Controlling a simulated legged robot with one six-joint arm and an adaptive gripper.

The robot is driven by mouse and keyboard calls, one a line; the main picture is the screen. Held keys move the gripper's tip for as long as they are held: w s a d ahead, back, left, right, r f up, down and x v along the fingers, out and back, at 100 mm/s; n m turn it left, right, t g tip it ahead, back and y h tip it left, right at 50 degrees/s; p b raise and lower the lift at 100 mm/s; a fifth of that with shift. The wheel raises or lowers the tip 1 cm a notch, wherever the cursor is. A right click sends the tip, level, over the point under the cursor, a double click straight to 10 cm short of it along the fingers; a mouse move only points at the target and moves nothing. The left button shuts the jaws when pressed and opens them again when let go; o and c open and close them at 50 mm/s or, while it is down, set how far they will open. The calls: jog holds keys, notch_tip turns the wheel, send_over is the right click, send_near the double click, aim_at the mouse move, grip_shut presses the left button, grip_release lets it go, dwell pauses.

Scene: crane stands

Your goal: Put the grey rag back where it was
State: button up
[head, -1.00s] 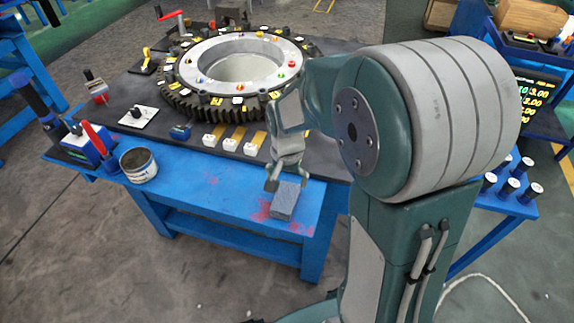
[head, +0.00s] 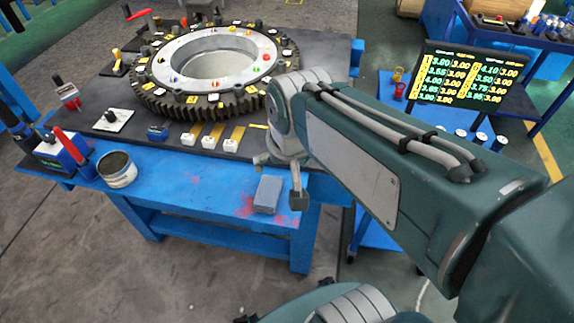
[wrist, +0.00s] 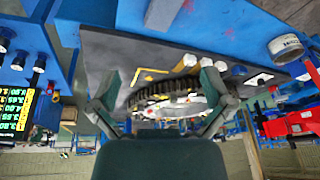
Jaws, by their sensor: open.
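The grey rag (head: 267,194) lies as a flat folded block near the front edge of the blue bench (head: 190,188), beside red stains. My gripper (head: 281,181) is open and empty, with its fingers spread just behind and to the right of the rag. In the wrist view the rag (wrist: 163,13) shows at the top edge, beyond my spread fingers (wrist: 165,105) and not between them.
A large toothed ring (head: 215,70) stands on the bench's dark top. White blocks (head: 209,142) line its front side. A metal can (head: 117,170) and a blue box with a red handle (head: 62,150) stand at the left. A lit number board (head: 470,78) stands at right.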

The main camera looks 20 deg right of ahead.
jog(key=s, duration=0.1)
jog(key=s+r+n+t, duration=0.1)
jog(key=s, duration=0.1)
jog(key=s+n, duration=0.1)
jog(key=s, duration=0.1)
jog(key=shift+s+a+r+t, duration=0.15)
jog(key=shift+r+t, duration=0.1)
jog(key=shift+t, duration=0.15)
dwell(0.8)
